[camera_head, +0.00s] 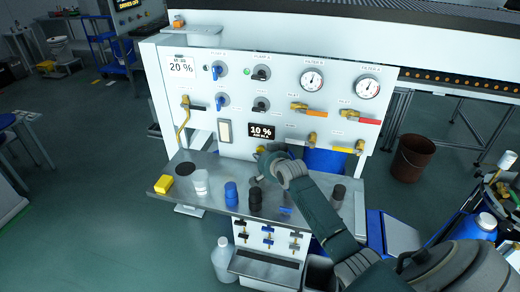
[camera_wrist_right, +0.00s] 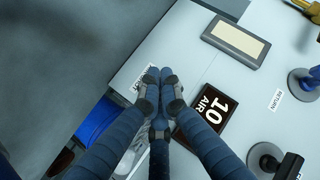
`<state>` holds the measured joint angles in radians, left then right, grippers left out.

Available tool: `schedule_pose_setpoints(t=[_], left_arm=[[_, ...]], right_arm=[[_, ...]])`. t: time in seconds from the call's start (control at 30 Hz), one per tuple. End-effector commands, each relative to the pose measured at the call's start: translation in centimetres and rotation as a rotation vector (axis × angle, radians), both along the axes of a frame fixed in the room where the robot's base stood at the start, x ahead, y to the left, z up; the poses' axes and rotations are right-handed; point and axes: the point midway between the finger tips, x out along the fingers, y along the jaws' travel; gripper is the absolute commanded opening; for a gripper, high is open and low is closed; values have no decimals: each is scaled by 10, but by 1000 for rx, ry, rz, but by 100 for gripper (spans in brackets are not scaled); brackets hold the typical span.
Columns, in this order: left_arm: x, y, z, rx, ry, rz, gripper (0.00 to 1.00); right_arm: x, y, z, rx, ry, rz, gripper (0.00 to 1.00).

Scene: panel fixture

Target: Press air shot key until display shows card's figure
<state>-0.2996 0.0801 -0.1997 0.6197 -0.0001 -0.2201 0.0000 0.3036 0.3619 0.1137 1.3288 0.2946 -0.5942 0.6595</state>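The white card (camera_head: 181,67) at the panel's upper left reads 20 %. The dark display (camera_head: 262,131) low in the middle of the panel reads 10 %, with AIR IN A beneath. It also shows, rotated, in the wrist view (camera_wrist_right: 207,112). My right gripper (camera_head: 264,154) is at the panel just below the display. In the wrist view its fingers (camera_wrist_right: 159,82) are drawn together with nothing seen between them, beside a small, partly covered label (camera_wrist_right: 142,86). I cannot make out the air shot key; the fingers may hide it. I cannot tell whether they touch the panel. My left gripper is out of view.
A cream plate in a grey frame (camera_head: 224,131) is left of the display. Blue and black knobs, gauges (camera_head: 312,81) and coloured levers surround it. The shelf (camera_head: 213,205) below holds a yellow block (camera_head: 163,184), a clear cup (camera_head: 201,182) and blue and black cylinders.

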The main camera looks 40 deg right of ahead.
Motion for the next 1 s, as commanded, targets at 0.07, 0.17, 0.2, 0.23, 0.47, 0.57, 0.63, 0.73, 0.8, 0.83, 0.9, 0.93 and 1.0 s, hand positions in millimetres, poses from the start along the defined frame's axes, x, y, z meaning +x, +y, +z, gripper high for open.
schedule_pose_setpoints(t=[0.07, 0.17, 0.2, 0.23, 0.47, 0.57, 0.63, 0.73, 0.8, 0.83, 0.9, 0.93, 1.0], left_arm=[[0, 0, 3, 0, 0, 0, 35], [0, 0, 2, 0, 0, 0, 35], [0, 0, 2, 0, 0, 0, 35], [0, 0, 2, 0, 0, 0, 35], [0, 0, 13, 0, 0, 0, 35], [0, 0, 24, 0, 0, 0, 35], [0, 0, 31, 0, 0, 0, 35], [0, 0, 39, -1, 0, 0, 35], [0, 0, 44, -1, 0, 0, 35], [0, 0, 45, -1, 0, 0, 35], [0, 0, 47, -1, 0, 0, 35], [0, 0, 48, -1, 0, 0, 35], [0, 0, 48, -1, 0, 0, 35]], right_arm=[[-1, 1, 1, 0, 0, 0, 0], [-1, 1, 0, 0, -1, -1, 0], [-1, 1, 0, 0, 0, 0, 0], [-1, 1, 0, 0, 0, 0, 0], [-6, 8, 3, 1, 1, 1, 0], [-13, 16, 3, 2, 3, 1, 0], [-18, 21, 3, 2, 3, 1, 0], [-24, 29, 3, 1, 2, 2, 0], [-29, 34, 2, 3, 3, 2, 0], [-30, 36, 2, 2, 2, 1, 0], [-33, 38, 1, 0, 1, 0, 0], [-33, 39, 1, 0, 1, 0, 0], [-34, 40, 0, -1, 2, 0, 0]])
